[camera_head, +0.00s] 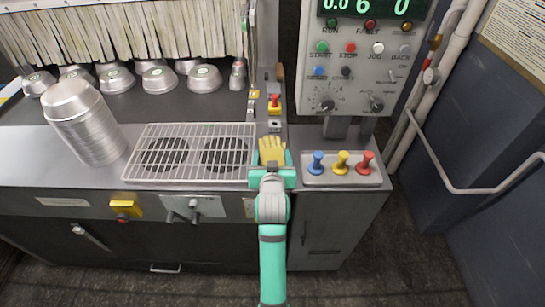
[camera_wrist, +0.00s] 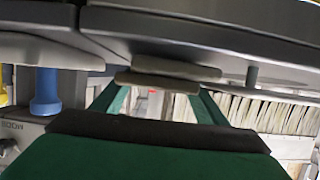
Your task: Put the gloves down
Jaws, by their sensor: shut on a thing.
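The yellow gloves (camera_head: 272,150) show in the head view at the tip of my gripper (camera_head: 272,171), over the machine's front ledge between the wire rack and the coloured levers. My gripper is shut on the gloves, fingers of the glove pointing away from me. I cannot tell whether the gloves touch the ledge. In the wrist view my green gripper (camera_wrist: 165,78) is seen close up, and the gloves cannot be made out there.
A wire rack (camera_head: 190,128) is just left, with a stack of metal pans (camera_head: 85,125) beyond it. Blue, yellow and red levers (camera_head: 341,162) stand close on the right. A control panel (camera_head: 362,62) and red button (camera_head: 274,101) are behind.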

